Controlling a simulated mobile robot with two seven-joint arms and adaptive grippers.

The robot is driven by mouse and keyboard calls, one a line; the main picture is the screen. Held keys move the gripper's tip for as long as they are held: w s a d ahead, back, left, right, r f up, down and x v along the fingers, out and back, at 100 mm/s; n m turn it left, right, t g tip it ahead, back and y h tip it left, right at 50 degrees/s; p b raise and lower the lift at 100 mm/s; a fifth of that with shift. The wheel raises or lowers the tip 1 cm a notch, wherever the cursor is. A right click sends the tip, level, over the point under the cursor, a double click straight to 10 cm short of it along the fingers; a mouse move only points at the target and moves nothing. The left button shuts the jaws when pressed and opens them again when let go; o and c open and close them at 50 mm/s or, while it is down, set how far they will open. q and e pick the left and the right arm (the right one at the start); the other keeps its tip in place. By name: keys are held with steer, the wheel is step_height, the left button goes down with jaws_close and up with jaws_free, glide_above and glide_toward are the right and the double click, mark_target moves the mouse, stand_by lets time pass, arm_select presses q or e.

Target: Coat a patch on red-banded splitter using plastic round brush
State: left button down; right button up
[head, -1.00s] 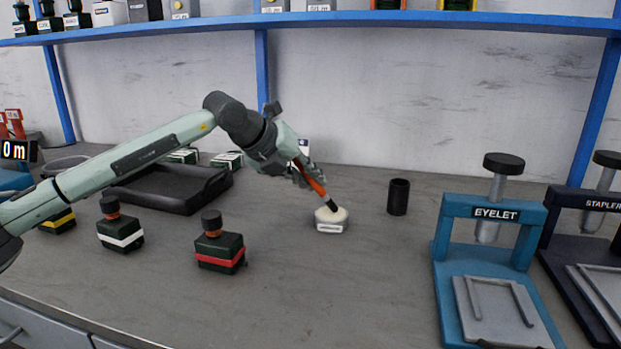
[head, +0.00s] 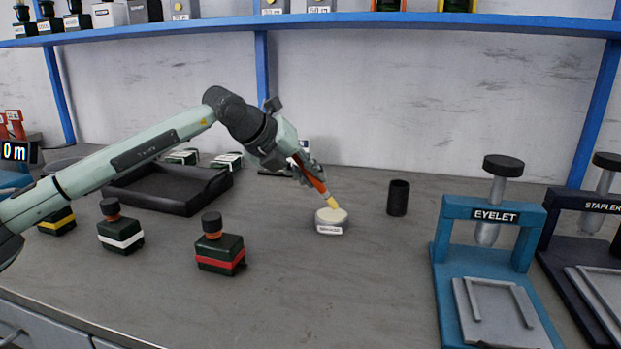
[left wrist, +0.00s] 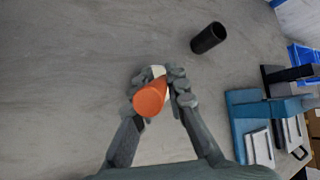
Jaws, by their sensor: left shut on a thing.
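The red-banded splitter (head: 220,254) is a dark green block with a red stripe, an orange neck and a black cap. It stands upright on the bench, left of the centre. My left gripper (head: 308,172) is shut on the orange-handled brush (head: 316,186), which is tilted with its tip down. The brush tip is pale yellow and is at the top of a small white round pot (head: 331,226) with a label and cream contents. In the left wrist view the orange handle end (left wrist: 150,99) sits between my fingers and hides most of the pot. My right gripper is not seen.
A white-banded block (head: 120,236) and a yellow-banded block (head: 58,222) stand further left. A black tray (head: 165,197) lies behind them. A black cup (head: 398,198) stands right of the pot. The blue eyelet press (head: 455,245) and a stapler press (head: 570,240) fill the right. The front middle is clear.

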arm_select(q)
steer(key=shift+r+p, duration=1.05)
steer(key=shift+r, duration=1.85)
steer(key=shift+f, duration=0.1)
